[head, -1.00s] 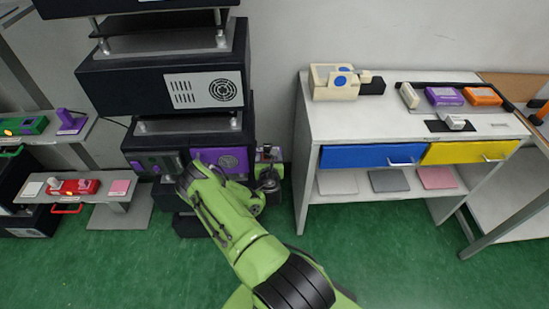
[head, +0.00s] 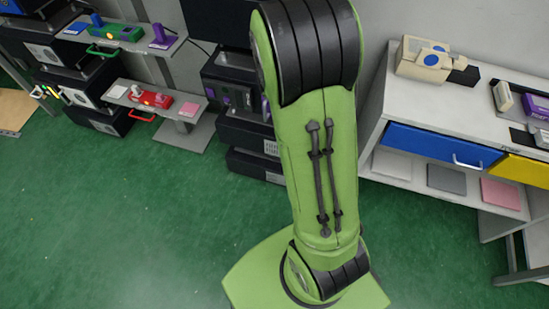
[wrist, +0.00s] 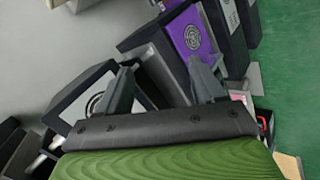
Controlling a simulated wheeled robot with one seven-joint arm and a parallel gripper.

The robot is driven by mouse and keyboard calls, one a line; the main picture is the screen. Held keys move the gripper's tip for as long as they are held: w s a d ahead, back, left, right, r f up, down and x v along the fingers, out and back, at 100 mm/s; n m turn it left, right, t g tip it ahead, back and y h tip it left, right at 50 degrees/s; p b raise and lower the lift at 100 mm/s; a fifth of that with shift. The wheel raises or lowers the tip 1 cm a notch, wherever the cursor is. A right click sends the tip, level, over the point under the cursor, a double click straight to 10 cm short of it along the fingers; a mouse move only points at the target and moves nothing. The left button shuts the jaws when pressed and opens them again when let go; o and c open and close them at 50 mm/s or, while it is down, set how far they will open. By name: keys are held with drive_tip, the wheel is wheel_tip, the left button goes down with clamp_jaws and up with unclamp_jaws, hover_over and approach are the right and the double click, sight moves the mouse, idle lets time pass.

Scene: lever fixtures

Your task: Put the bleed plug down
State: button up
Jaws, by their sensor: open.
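My gripper (wrist: 164,82) shows in the wrist view with its two grey fingers spread apart. I see nothing held between them; dark cabinet units lie behind. In the head view my raised green arm fills the middle, and the gripper is out of sight. I cannot pick out the bleed plug in either view. A purple panel with a round vent (wrist: 197,38) is on a dark unit beyond the fingers in the wrist view.
A white bench with blue (head: 440,143) and yellow (head: 527,170) drawers stands at right. Dark stacked units (head: 236,98) stand behind my arm. Green floor is clear at left.

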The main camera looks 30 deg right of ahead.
drive_tip(key=s+a+r+m+t+y, duration=0.1)
drive_tip(key=s+a+r+m+y, duration=0.15)
drive_tip(key=s+a+r, duration=0.4)
drive_tip(key=s+a+r+m+y, duration=0.1)
drive_tip(key=s+a+r+y, duration=0.15)
drive_tip(key=a, duration=0.65)
drive_tip(key=s+a+r+y, duration=0.2)
drive_tip(key=s+a, duration=0.5)
drive_tip(key=s, duration=0.3)
drive_tip(key=shift+s+r, duration=0.2)
drive_tip(key=shift+s, duration=0.1)
drive_tip(key=shift+r+p, duration=2.15)
drive_tip(key=shift+r, duration=0.05)
